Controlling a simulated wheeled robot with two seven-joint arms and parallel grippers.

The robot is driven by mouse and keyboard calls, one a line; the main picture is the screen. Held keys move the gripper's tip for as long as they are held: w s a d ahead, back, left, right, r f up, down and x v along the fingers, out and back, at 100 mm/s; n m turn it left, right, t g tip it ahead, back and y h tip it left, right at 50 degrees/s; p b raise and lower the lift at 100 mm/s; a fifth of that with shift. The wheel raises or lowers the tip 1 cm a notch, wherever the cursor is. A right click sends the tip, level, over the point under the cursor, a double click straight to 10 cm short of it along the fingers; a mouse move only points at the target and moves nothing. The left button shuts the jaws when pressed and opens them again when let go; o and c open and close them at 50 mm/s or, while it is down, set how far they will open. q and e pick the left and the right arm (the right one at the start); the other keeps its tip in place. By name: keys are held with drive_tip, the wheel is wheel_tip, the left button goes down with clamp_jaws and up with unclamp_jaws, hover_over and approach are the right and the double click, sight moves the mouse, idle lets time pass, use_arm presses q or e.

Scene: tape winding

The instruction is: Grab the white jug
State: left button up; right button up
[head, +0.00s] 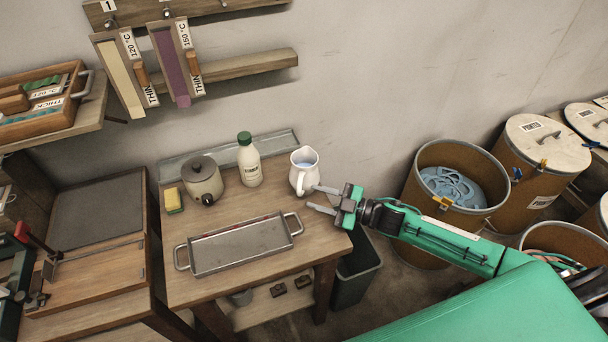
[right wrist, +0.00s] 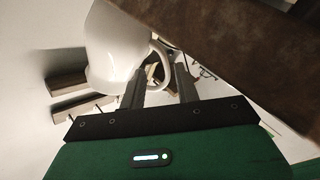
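The white jug (head: 301,176) stands upright at the back right of the wooden table, with pale bluish contents showing at its mouth. Its handle faces the front, toward my right gripper. My right gripper (head: 312,198) comes in from the right, just in front of the jug. Its two fingers are apart. In the right wrist view the jug (right wrist: 115,45) is at the upper left, and its loop handle lies at the tips of the open fingers of my gripper (right wrist: 158,82). I cannot tell whether a finger touches the handle. My left gripper is not in view.
A white bottle with a green cap (head: 249,162), a lidded grey pot (head: 203,181) and a yellow sponge (head: 173,200) stand left of the jug. A metal tray with handles (head: 240,246) lies in front. Brown drums (head: 423,208) stand at right, a dark bin (head: 357,275) below.

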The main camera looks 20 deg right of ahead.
sight(302, 195)
drive_tip(key=shift+w+a+r, duration=0.1)
drive_tip(key=shift+a+r, duration=0.05)
drive_tip(key=shift+a, duration=0.25)
drive_tip(key=a, duration=0.1)
drive_tip(key=w+a+p, duration=0.1)
drive_tip(key=a, duration=0.1)
drive_tip(key=shift+w+a+r+p, duration=0.2)
drive_tip(key=shift+w+r+p, duration=0.05)
drive_tip(key=shift+p, duration=0.1)
drive_tip(key=shift+w+a+f, duration=0.1)
drive_tip(key=shift+w+a, duration=0.2)
drive_tip(key=shift+a, duration=0.05)
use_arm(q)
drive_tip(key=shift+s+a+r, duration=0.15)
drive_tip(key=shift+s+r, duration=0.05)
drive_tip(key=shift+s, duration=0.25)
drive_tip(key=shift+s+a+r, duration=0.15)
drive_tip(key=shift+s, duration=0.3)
use_arm(e)
clamp_jaws()
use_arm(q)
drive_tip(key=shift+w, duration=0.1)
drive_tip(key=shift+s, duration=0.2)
